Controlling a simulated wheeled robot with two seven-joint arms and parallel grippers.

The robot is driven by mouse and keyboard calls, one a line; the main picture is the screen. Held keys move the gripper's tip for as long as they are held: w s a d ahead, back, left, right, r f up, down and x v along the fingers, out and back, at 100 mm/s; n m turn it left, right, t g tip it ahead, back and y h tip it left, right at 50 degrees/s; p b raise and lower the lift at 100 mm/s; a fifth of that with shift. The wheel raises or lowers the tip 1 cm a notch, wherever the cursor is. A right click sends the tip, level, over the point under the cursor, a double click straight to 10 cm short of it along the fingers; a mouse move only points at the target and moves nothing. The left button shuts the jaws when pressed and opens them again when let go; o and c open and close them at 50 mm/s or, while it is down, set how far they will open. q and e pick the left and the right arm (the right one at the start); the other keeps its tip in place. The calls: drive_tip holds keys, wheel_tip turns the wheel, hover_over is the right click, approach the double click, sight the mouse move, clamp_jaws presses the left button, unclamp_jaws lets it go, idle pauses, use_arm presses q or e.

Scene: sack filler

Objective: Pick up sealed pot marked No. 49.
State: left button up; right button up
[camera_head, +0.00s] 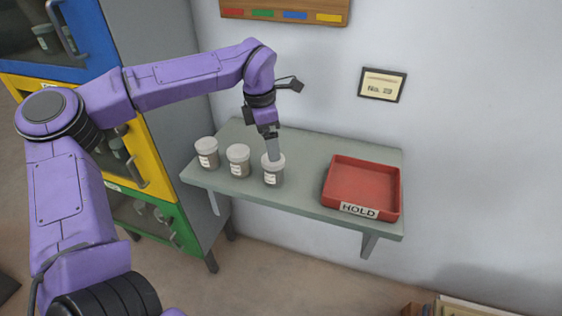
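Three lidded pots with pale labels stand upright in a row on a grey-green wall shelf (310,160): a left pot (207,153), a middle pot (238,161) and a right pot (273,171). Their label writing is too small to read. My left gripper (272,151) points down at the right pot, its fingers overlapping the lid. I cannot tell whether it grips the pot, as the fingers line up with each other in this view. My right gripper is out of view.
A red tray (363,187) labelled HOLD sits empty on the shelf's right end. A framed wall card (382,84) seems to read No. 29. A cabinet with blue, yellow and green (155,222) sections, holding pots, stands left. Shelf space between right pot and tray is clear.

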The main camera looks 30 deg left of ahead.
sight(274, 166)
use_arm(q)
drive_tip(key=f, duration=0.3)
drive_tip(key=f+p, duration=0.1)
drive_tip(key=f, duration=0.2)
drive_tip(key=d+f, duration=0.1)
drive_tip(key=f, duration=0.2)
drive_tip(key=shift+w+d+p, duration=0.1)
drive_tip(key=shift+p, duration=0.25)
drive_tip(key=shift+r, duration=0.1)
drive_tip(key=c, duration=1.1)
